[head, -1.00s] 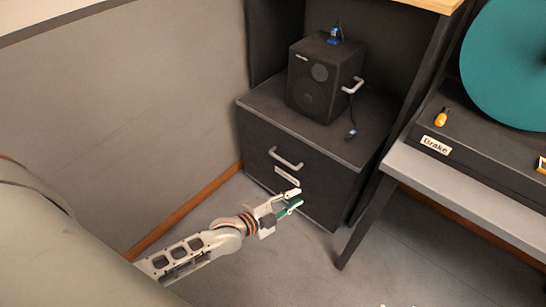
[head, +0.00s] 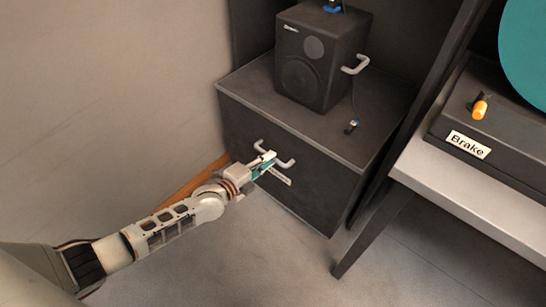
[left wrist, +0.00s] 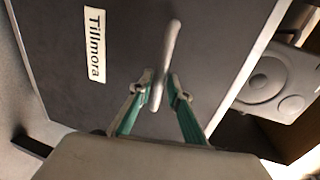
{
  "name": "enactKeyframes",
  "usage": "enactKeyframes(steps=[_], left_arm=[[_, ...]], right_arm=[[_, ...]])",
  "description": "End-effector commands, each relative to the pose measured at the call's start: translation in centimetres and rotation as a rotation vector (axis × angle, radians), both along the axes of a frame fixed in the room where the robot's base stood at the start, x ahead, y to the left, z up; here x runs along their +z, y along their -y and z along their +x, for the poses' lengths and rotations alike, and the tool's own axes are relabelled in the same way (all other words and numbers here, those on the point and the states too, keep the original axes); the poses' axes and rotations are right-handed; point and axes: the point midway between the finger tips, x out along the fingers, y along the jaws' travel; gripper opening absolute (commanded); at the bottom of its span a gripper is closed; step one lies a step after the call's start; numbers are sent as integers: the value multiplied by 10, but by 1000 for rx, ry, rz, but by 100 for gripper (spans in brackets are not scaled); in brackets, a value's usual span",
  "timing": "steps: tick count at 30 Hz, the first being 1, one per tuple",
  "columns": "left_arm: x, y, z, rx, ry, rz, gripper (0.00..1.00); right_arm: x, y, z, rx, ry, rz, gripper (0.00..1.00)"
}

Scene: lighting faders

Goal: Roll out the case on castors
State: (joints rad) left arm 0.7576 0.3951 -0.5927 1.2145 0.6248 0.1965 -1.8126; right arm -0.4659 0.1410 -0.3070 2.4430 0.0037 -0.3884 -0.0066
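The case (head: 310,190) is a dark, low box on the floor with a pale bar handle (head: 287,162) on its front. My left gripper (head: 268,158) is at the middle of the handle. In the left wrist view its green-padded fingers (left wrist: 160,85) stand on either side of the bar, with a small gap visible, so it looks open around it. The castors are not visible. My right gripper is not in view.
A black speaker (head: 308,65) with a side handle (head: 355,66) stands on the case, with a cable plug (head: 352,126) beside it. A grey bench (head: 480,197) with a "Brake" panel (head: 468,145) and its dark leg are close at right. Floor in front is clear.

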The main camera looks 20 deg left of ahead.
Motion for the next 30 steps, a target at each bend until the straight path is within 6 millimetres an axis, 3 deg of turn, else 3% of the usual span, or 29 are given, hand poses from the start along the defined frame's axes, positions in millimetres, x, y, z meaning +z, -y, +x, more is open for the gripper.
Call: enactKeyframes(steps=[1,7,17,19,20,30], left_arm=[[-8,2,4,0,-6,0,18],[-7,7,18,0,-3,1,18],[-4,8,22,0,0,1,18],[-5,8,22,0,0,1,2],[-5,8,22,0,0,1,0],[-2,5,16,0,2,1,0]], right_arm=[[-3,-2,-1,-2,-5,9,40],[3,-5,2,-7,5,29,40],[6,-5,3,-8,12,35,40],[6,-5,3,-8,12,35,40],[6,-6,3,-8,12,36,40],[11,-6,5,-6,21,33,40]])
